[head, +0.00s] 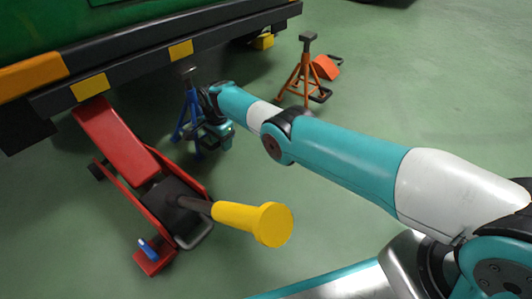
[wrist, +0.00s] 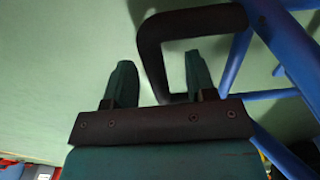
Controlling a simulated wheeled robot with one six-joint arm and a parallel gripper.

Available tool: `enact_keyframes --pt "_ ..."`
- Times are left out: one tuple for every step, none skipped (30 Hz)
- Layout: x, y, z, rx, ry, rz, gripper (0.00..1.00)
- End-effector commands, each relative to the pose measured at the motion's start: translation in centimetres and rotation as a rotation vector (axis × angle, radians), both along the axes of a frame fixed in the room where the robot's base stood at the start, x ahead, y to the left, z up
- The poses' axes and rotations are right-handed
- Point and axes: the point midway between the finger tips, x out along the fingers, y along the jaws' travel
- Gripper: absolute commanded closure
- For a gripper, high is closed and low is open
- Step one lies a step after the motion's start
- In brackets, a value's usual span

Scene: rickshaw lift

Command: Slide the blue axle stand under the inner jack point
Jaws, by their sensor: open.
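The blue axle stand (head: 189,112) stands upright on the floor beside the vehicle's dark lower beam, its top near the beam's edge below a yellow patch (head: 180,49). Whether it is under the inner jack point, I cannot tell. My gripper (head: 203,143) is low at the near side of the stand and partly covers it. In the wrist view my gripper (wrist: 160,80) is open. A dark loop handle (wrist: 194,18) by the stand's blue legs (wrist: 232,62) crosses the fingers. One side of the loop lies between the fingers, and the right finger shows inside it. Contact is unclear.
A red floor jack (head: 120,140) with a yellow-ended handle (head: 252,222) stands left of my gripper, its front under the beam. An orange axle stand (head: 302,78) and an orange wedge (head: 325,67) are behind my arm. The floor at right is clear.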

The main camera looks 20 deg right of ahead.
Motion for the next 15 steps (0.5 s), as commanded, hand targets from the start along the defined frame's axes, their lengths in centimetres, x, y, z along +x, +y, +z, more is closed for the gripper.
enact_keyframes --pt "0.0 0.0 0.6 0.001 -0.001 0.0 0.49" --pt "0.0 0.0 0.9 0.001 -0.001 0.0 0.49" --pt "0.0 0.0 1.2 0.0 0.0 0.0 0.49" --pt "0.0 0.0 1.4 0.0 0.0 0.0 0.49" --pt "0.0 0.0 1.6 0.0 0.0 0.0 0.49" --pt "0.0 0.0 1.8 0.0 0.0 0.0 0.49" --pt "0.0 0.0 2.0 0.0 0.0 0.0 0.49" --pt "0.0 0.0 2.2 0.0 0.0 0.0 0.49" --pt "0.0 0.0 2.5 0.0 0.0 0.0 0.49" --pt "0.0 0.0 2.7 0.0 0.0 0.0 0.49" --pt "0.0 0.0 2.9 0.0 0.0 0.0 0.49" --pt "0.0 0.0 3.2 0.0 0.0 0.0 0.49" --pt "0.0 0.0 3.4 0.0 0.0 0.0 0.49" --pt "0.0 0.0 3.6 0.001 -0.001 0.0 0.49" --pt "0.0 0.0 3.9 0.001 -0.001 0.0 0.49"
